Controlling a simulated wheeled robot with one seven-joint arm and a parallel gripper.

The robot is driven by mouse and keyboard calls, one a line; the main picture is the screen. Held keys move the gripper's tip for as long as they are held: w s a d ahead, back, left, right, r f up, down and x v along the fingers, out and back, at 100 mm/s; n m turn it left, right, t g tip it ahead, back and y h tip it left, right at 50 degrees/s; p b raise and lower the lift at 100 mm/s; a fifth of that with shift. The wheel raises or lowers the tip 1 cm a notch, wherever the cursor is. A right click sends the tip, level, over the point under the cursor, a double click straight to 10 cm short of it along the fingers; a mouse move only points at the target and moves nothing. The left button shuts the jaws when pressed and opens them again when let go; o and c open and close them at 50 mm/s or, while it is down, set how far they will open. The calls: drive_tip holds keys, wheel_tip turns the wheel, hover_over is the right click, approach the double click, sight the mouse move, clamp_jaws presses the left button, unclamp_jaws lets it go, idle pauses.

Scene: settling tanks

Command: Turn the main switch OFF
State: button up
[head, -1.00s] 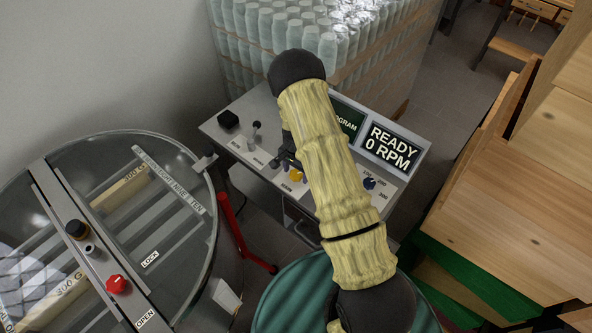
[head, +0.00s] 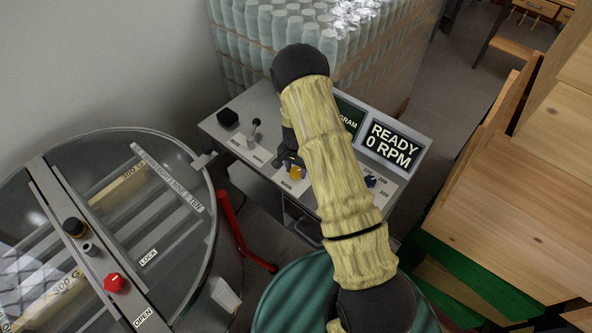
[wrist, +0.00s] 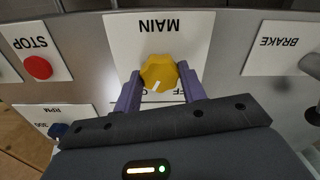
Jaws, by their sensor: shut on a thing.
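The main switch (wrist: 158,73) is a yellow knob on a white plate marked MAIN, upside down in the wrist view. My gripper (wrist: 160,85) is shut on the knob, one purple finger on each side. In the head view the yellow knob (head: 296,173) shows on the sloped control panel (head: 262,105), beside my gripper (head: 289,160), which my arm partly hides.
A red STOP button (wrist: 38,67), a blue RPM knob (wrist: 57,130) and a BRAKE lever (wrist: 312,66) flank the switch. The screen (head: 390,145) reads READY 0 RPM. A clear-lidded drum (head: 150,240) stands left; wooden furniture (head: 520,190) is at right.

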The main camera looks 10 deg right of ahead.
sight(296, 171)
drive_tip(key=n+b, duration=0.2)
drive_tip(key=n, duration=0.1)
drive_tip(key=shift+w+f, duration=0.1)
drive_tip(key=n+b, duration=0.2)
drive_tip(key=n, duration=0.1)
drive_tip(key=shift+n, duration=0.4)
drive_tip(key=n+b, duration=0.1)
drive_tip(key=n, duration=0.4)
drive_tip(key=shift+r+n+b, duration=0.2)
drive_tip(key=shift+n+b, duration=0.1)
drive_tip(key=shift+b, duration=0.1)
drive_tip(key=o, duration=1)
wheel_tip(296, 171, up, 17)
drive_tip(key=b, duration=0.2)
drive_tip(key=shift+r+b, duration=0.15)
drive_tip(key=shift+b, duration=0.25)
